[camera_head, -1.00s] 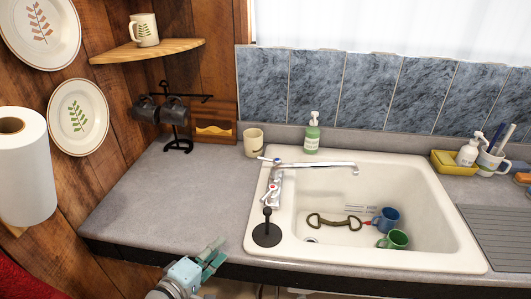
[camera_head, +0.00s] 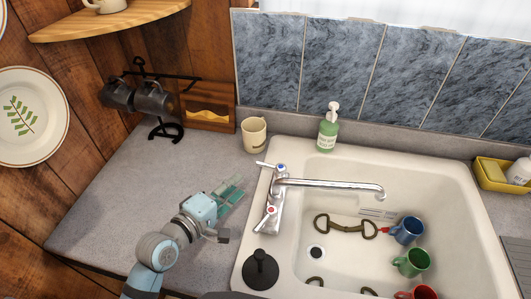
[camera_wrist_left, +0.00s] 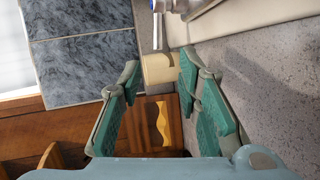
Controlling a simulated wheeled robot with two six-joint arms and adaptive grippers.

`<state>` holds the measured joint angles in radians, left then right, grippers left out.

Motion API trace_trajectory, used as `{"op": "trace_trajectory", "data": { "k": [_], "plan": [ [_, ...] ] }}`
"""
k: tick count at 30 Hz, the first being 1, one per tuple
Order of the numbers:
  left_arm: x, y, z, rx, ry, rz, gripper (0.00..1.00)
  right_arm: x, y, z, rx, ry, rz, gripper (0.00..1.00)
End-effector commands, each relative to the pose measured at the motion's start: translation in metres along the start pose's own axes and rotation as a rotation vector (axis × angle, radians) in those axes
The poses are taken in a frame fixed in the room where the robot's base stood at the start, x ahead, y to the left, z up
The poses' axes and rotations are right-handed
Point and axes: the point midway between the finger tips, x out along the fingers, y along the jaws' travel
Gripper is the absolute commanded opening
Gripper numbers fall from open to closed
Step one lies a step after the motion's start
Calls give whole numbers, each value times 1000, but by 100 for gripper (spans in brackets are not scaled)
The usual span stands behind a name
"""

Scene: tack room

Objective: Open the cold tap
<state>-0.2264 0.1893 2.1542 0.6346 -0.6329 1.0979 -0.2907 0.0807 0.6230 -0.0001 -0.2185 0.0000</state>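The chrome mixer tap (camera_head: 268,215) stands on the left rim of the sink, its spout reaching right over the basin. The cold tap handle (camera_head: 281,169) has a blue cap, with its lever pointing left; the hot tap handle (camera_head: 271,210) has a red cap. My left gripper (camera_head: 238,188) is above the counter, left of the tap and apart from it. In the left wrist view its teal fingers (camera_wrist_left: 160,68) are spread and empty. Part of the tap with a blue cap (camera_wrist_left: 181,5) shows at that view's top edge. My right gripper is out of view.
A cream mug (camera_head: 254,134) stands behind the tap, near a green soap bottle (camera_head: 328,130). A black plunger-like stopper (camera_head: 261,268) sits on the sink's front left. The sink (camera_head: 450,190) holds several mugs and a metal bit.

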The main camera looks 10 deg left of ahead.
Motion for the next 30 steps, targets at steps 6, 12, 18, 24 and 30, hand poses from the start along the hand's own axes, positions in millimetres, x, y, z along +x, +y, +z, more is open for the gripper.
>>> {"op": "trace_trajectory", "data": {
  "k": [6,12,18,24,30],
  "plan": [
    [52,0,1,-5,-2,5,31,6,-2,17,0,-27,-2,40],
    [106,-1,1,-4,-2,2,31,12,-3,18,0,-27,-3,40],
    [133,-1,0,-2,0,0,31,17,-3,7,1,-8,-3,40],
    [138,0,0,-1,1,0,31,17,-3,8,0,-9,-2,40],
    [137,0,0,-1,1,0,17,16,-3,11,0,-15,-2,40]
  ]
}}
